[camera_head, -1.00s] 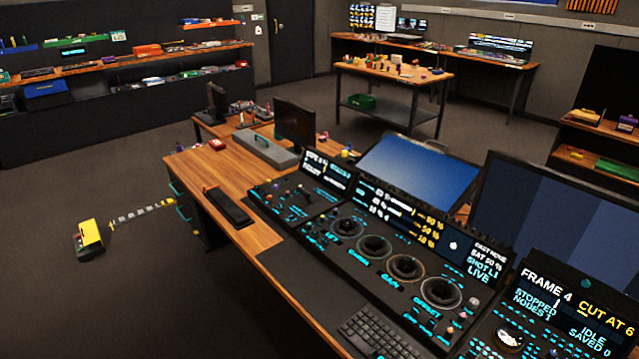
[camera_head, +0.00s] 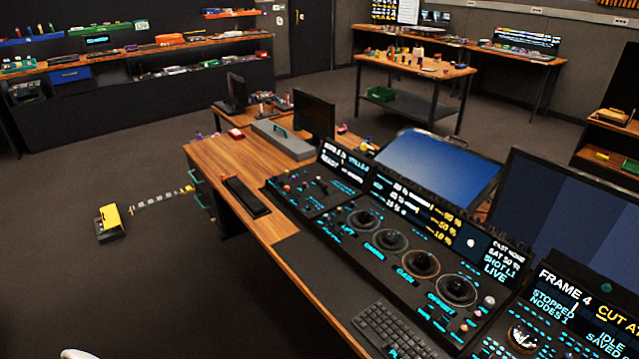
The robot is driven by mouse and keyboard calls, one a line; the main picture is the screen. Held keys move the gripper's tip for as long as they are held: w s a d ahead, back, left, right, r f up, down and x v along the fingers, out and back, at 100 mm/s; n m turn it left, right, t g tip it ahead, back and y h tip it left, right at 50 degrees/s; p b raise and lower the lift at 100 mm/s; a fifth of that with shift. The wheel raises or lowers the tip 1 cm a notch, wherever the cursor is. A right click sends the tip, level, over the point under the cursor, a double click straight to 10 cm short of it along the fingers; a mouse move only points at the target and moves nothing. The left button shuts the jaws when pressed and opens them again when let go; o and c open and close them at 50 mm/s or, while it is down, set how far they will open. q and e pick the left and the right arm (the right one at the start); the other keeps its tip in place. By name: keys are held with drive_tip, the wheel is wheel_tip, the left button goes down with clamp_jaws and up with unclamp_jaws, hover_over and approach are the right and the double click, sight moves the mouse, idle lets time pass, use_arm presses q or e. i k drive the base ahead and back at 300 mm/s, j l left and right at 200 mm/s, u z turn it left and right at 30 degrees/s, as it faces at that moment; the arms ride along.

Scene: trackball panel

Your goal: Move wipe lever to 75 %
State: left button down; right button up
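The black control panel (camera_head: 283,212) lies along the desk, with a small screen standing at the back of its left section. That left section carries small knobs and a short lever (camera_head: 322,186), probably the wipe lever; its setting is too small to read. To its right, several trackballs with rings sit in a row, the leftmost trackball (camera_head: 363,220) nearest the lever section. Neither of my grippers shows in the head view. A pale rounded piece at the bottom left edge may be part of my arm.
A yellow and black box (camera_head: 110,222) lies on the floor at left. The floor left of the desk is otherwise mostly clear.

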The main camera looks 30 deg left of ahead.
sight(323, 186)
drive_tip(key=i+j+z, duration=0.1)
drive_tip(key=j, duration=0.2)
drive_tip(key=i+j, duration=0.15)
drive_tip(key=j, duration=0.15)
drive_tip(key=i+j+z, duration=0.15)
drive_tip(key=j, duration=0.15)
drive_tip(key=i+j, duration=0.1)
drive_tip(key=j, duration=0.2)
drive_tip(key=z, duration=0.05)
